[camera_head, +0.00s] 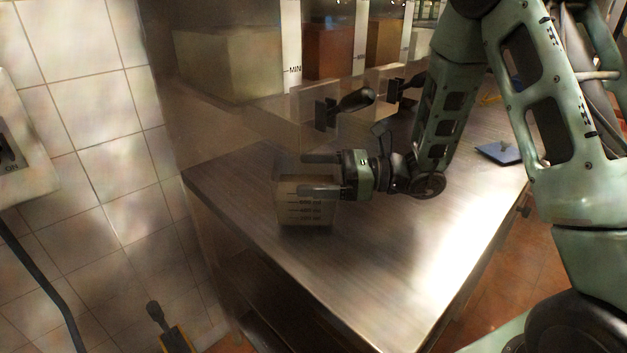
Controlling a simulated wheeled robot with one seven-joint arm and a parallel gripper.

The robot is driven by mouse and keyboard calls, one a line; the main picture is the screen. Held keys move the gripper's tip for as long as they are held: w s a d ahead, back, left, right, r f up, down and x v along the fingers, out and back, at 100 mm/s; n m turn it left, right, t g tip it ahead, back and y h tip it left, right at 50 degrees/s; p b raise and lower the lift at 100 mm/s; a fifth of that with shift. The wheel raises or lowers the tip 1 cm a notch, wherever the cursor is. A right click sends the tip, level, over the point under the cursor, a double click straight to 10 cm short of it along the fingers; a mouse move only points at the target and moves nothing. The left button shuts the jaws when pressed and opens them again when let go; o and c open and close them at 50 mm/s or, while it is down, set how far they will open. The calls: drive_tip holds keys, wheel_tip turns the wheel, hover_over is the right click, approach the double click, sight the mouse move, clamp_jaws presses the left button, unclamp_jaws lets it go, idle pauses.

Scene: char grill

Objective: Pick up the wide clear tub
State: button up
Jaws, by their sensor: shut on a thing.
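The wide clear tub (306,213) is a see-through box with dark measuring marks on its front face. It is upright at the left part of the steel counter, close to the counter's left front edge. My gripper (318,175) reaches in from the right, level, with one finger along the far side and one along the near side. It is shut on the tub near its upper part. Whether the tub's bottom touches the counter is hard to tell.
The steel counter (400,255) is clear in front and to the right. Clear dispensers with black handles (355,100) stand behind the tub. A blue-grey flat item (499,152) lies at the right. A tiled wall (95,130) is on the left.

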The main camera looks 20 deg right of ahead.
wheel_tip(320, 180, up, 2)
drive_tip(key=shift+r, duration=0.1)
drive_tip(key=b+v, duration=0.2)
drive_tip(key=v, duration=1.6)
drive_tip(key=d+r+m+t+h+p, duration=0.2)
drive_tip(key=d+m+t+h, duration=0.1)
drive_tip(key=d, duration=0.5)
drive_tip(key=w+d+r+m+t+h+p, duration=0.1)
drive_tip(key=d+r+m+t+h+p, duration=0.2)
drive_tip(key=d, duration=0.6)
drive_tip(key=d+r+m+t+h+p, duration=0.1)
drive_tip(key=d+m+t+h, duration=0.25)
drive_tip(key=d, duration=0.45)
drive_tip(key=shift+n, duration=0.25)
drive_tip(key=shift+d+f, duration=0.2)
drive_tip(key=shift+f, duration=4.55)
